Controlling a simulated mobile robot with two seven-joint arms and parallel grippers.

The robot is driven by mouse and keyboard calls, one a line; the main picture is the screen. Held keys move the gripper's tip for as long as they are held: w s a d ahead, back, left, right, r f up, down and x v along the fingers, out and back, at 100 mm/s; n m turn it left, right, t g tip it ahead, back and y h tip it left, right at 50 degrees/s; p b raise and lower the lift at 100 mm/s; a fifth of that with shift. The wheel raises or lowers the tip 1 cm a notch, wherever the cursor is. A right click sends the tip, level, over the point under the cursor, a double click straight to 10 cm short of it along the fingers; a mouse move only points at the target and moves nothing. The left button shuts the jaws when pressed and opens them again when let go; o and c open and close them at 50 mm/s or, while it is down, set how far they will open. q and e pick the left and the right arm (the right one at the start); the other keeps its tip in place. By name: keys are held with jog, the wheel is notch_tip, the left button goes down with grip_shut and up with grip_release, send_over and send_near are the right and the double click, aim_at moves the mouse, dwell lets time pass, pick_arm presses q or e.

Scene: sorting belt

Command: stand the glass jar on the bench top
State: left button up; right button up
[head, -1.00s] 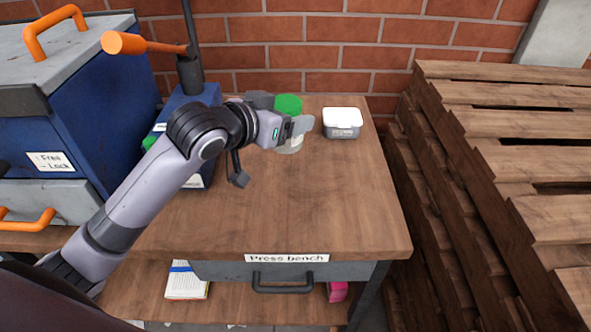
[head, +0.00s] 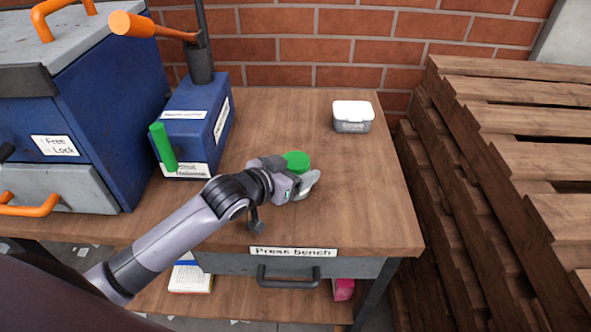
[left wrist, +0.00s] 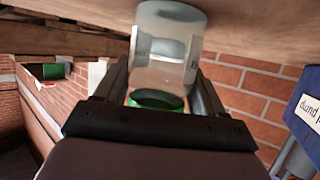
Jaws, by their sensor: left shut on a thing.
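The glass jar (head: 304,194) has a green lid (head: 296,161) and is upright over the middle-right of the wooden bench top (head: 350,205). My left gripper (head: 302,186) is shut on the jar from the left and hides part of its body. In the left wrist view, which is turned over, the clear jar (left wrist: 165,55) sits between my two fingers, lid low and base up against the view of the bench top (left wrist: 250,25). I cannot tell whether the base touches the wood. My right gripper is not in view.
A white-lidded grey tub (head: 352,117) stands at the back right of the bench. A blue press (head: 195,125) with an orange-handled lever and a blue cabinet (head: 100,120) stand left. Stacked pallets (head: 510,150) are on the right. The wood around the jar is clear.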

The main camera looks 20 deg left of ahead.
pick_arm(q)
jog(key=o, duration=1.1)
jog(key=shift+f, duration=0.1)
jog(key=shift+r, duration=0.25)
jog(key=shift+p+v, duration=0.55)
jog(key=shift+v, duration=5.45)
jog(key=shift+s+f, duration=0.1)
jog(key=shift+f, duration=0.05)
